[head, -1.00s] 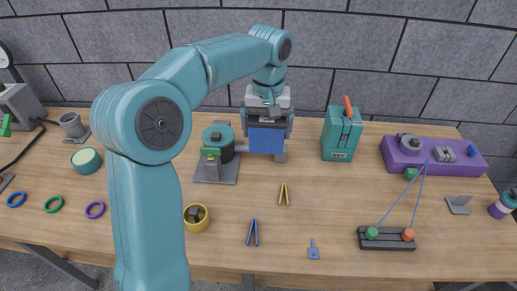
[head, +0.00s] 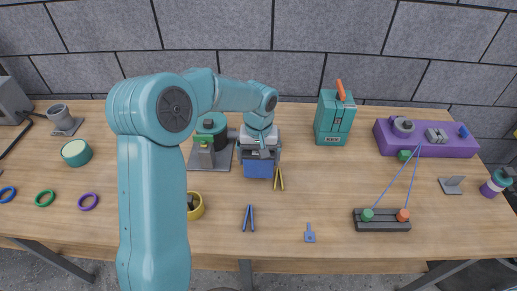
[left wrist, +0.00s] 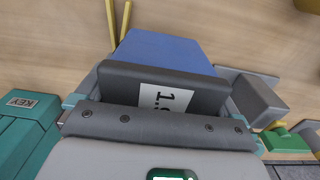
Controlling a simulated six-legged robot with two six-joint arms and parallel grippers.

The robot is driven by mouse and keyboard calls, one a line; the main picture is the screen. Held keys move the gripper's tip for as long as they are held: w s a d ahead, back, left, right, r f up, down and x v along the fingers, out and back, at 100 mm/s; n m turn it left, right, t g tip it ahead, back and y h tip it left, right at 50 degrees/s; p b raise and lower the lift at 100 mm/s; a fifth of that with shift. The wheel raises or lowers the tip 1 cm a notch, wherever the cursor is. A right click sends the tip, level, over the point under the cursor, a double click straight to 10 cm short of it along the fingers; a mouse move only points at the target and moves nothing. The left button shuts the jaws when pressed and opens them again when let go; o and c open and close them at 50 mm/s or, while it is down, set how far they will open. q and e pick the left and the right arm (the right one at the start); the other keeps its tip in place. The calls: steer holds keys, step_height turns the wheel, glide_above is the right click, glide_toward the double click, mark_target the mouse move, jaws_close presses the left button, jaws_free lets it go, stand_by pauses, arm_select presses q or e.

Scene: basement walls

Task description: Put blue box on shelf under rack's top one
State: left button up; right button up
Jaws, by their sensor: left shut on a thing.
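My left gripper (head: 259,152) is shut on a blue box (head: 258,169), pointing down over the middle of the table. In the left wrist view the blue box (left wrist: 165,50) sticks out beyond the dark gripper jaw (left wrist: 160,88), with a white label bearing black characters beside it. I cannot tell for sure how far the box is above the tabletop. The rack and its shelves do not show in either view. My right gripper is not in view.
Yellow tweezers (head: 279,179) lie close by the box. A green-and-grey device (head: 207,145) stands left, a teal key box (head: 334,118) behind right, a purple block (head: 425,138) farther right. Blue tweezers (head: 248,217) and a yellow ring container (head: 196,208) are nearer the front edge.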

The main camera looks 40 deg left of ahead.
arm_select(q)
steer(key=shift+w+f, duration=0.1)
steer(key=shift+f, duration=0.95)
steer(key=shift+a+f, duration=0.1)
steer(key=shift+f, duration=0.05)
steer(key=o, duration=1.7)
steer(key=shift+f, duration=0.1)
